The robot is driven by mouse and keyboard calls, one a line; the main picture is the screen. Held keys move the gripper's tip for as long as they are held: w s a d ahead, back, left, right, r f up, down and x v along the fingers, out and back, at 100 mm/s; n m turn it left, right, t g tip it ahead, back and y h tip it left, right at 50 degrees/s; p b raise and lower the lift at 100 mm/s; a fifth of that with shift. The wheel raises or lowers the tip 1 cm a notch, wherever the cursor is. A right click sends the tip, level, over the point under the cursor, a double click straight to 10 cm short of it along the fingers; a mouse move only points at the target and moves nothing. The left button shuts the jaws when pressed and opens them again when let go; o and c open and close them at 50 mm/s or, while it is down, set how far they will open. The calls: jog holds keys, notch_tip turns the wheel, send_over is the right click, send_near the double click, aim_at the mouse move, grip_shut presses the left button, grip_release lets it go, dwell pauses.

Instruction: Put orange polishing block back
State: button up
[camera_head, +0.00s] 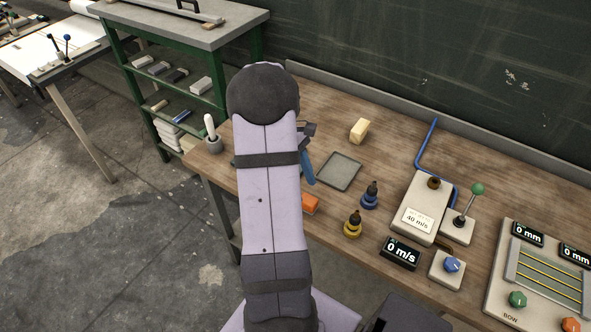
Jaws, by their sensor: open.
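The orange polishing block (310,203) lies on the wooden bench near its front edge, with its left part hidden behind my arm. A shallow grey tray (339,171) lies flat and empty on the bench, up and to the right of the block. My gripper (307,132) is mostly hidden behind my arm; only a dark grey part shows at the arm's right side, above the block in the picture. It is open, and I see nothing held in it.
Blue (371,195) and yellow (353,224) bottles stand right of the orange block. A blue object (307,168) shows beside my arm. A mortar (213,143) stands at the left end; instruments fill the right.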

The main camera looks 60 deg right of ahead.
jog(key=b+v, duration=0.1)
jog(key=v, duration=0.5)
jog(key=shift+w+r, duration=0.1)
jog(key=shift+r, duration=0.05)
jog(key=w+a+f+t, duration=0.1)
jog(key=w+a, duration=0.2)
jog(key=a, duration=0.7)
jog(key=w+a+f+t, duration=0.15)
jog(key=w+a, duration=0.25)
jog(key=a, duration=0.6)
jog(key=s+a+f+t, duration=0.1)
jog(key=s+a, duration=0.1)
jog(key=a, duration=0.5)
jog(key=s+a+f+t, duration=0.1)
jog(key=s+a, duration=0.2)
jog(key=a, duration=0.4)
jog(key=shift+a, duration=0.25)
jog(key=shift+s, duration=0.1)
notch_tip(320, 180, down, 24)
jog(key=b, duration=2.3)
jog(key=shift+b, duration=0.4)
